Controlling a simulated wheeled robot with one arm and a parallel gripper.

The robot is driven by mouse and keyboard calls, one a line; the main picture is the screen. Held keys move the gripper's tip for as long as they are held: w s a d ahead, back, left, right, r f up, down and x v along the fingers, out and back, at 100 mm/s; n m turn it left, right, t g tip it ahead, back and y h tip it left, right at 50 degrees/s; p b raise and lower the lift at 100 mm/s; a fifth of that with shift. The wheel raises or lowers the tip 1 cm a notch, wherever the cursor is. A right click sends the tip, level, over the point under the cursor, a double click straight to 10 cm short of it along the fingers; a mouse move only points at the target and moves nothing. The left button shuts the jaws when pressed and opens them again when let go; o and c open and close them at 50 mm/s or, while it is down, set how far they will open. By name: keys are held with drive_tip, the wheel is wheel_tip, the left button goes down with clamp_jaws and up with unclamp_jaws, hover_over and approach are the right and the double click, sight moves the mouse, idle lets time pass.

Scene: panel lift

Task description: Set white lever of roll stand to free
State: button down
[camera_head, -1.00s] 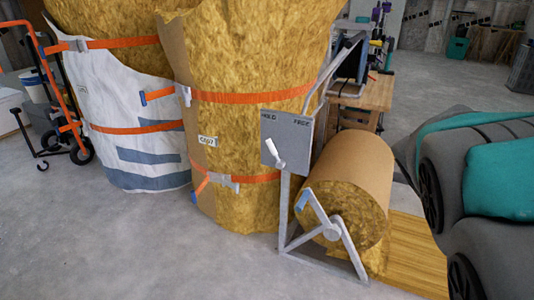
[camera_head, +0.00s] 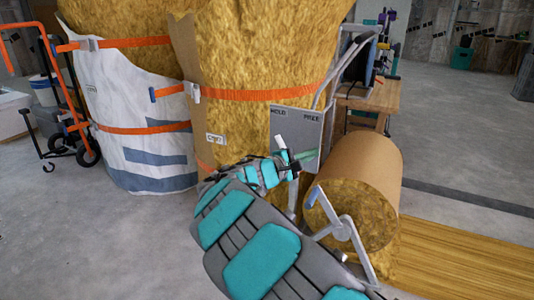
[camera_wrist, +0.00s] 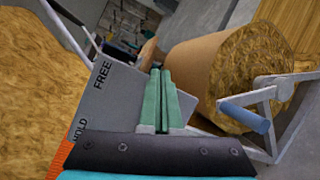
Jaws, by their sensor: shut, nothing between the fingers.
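The roll stand (camera_head: 350,232) is a grey metal frame holding a brown-wrapped roll of yellow insulation (camera_head: 365,180). Its grey plate (camera_head: 314,134) reads HOLD at left and FREE at right. The white lever (camera_head: 280,142) shows only its upper end, tilted up-left under HOLD; my arm covers the rest. My gripper (camera_head: 306,157) is in front of the plate, its green fingers to the right of the lever. In the wrist view the fingers (camera_wrist: 161,95) are shut and empty, over the plate (camera_wrist: 110,100) near FREE. The lever is not visible there, and I cannot tell whether they touch it.
Tall strapped insulation bundles (camera_head: 260,70) stand close behind and left of the plate. The stand's blue handle (camera_wrist: 245,115) lies right of my fingers in the wrist view. A wooden workbench (camera_head: 372,100) is behind. Grey floor (camera_head: 110,240) is open at left.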

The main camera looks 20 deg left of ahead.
drive_tip(key=s+a+f+n+t+y, duration=0.1)
drive_tip(key=s+a+f+n+y, duration=0.1)
drive_tip(key=a, duration=0.7)
drive_tip(key=s+a+f+n+t+y+b, duration=0.1)
drive_tip(key=s+a+f+n+y, duration=0.2)
drive_tip(key=a, duration=0.7)
drive_tip(key=shift+s+f+t+y, duration=0.15)
drive_tip(key=shift+f+t+y, duration=0.15)
drive_tip(key=shift+f+y, duration=0.1)
drive_tip(key=shift+a, duration=0.1)
drive_tip(key=w+d+r, duration=0.2)
drive_tip(key=w+d, duration=0.2)
drive_tip(key=w, duration=0.6)
drive_tip(key=shift+w+d+r+b, duration=0.15)
drive_tip(key=shift+w+d+b, duration=0.15)
drive_tip(key=shift+b, duration=0.15)
drive_tip(key=shift+r, duration=0.1)
drive_tip(key=shift+d, duration=0.15)
